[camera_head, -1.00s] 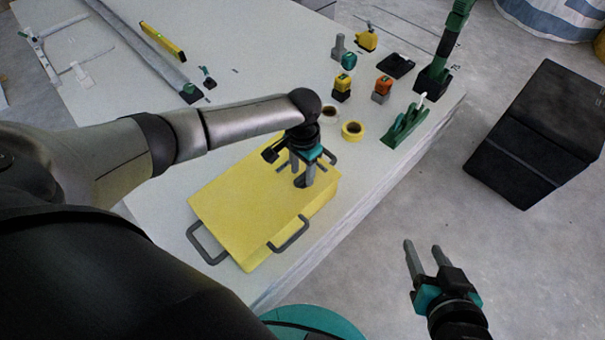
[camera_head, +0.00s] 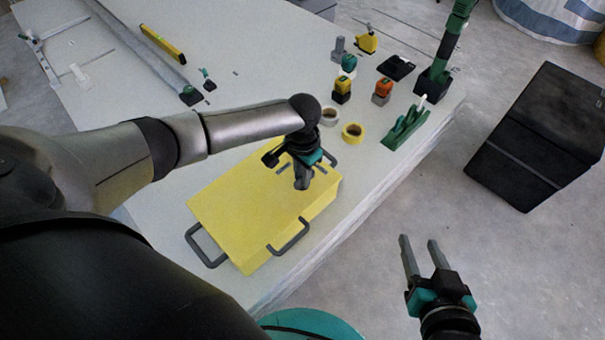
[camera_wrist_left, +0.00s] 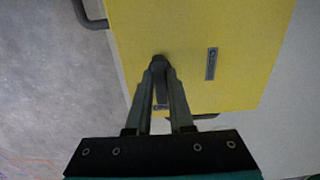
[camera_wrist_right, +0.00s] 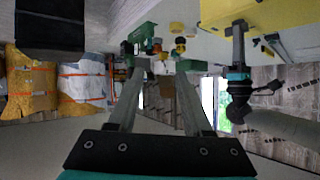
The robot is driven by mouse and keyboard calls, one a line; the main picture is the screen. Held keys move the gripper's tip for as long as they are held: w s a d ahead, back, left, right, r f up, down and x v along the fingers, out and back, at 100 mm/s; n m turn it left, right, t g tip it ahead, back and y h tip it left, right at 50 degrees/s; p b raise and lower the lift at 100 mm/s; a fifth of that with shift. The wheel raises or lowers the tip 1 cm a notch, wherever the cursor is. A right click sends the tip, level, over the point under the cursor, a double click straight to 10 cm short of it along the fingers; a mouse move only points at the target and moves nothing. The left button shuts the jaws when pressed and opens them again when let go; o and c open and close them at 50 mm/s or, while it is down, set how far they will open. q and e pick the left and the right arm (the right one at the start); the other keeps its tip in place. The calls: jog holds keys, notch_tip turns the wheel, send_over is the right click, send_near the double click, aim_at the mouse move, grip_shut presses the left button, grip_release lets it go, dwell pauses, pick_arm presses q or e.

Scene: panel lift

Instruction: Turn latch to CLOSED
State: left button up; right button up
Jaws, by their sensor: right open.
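A yellow panel (camera_head: 240,215) with grey bar handles lies on the white table. My left gripper (camera_head: 302,184) points down at its far right part, and its fingertips (camera_wrist_left: 160,65) close together on a small dark latch (camera_wrist_left: 160,59) in the left wrist view. The latch is mostly hidden by the fingers, so which way it points cannot be told. A small dark label (camera_wrist_left: 211,64) lies on the panel beside the fingers. My right gripper (camera_head: 418,242) is open and empty, off the table's right side above the floor.
Yellow tape (camera_head: 353,132) and a pale tape roll (camera_head: 330,116) sit just beyond the panel. A green tool (camera_head: 405,127) and several small tools stand farther back on the table (camera_head: 250,60). A black box (camera_head: 535,135) stands on the floor at right.

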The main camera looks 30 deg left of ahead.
pick_arm(q)
grip_shut()
pick_arm(e)
jog(key=shift+s, duration=0.1)
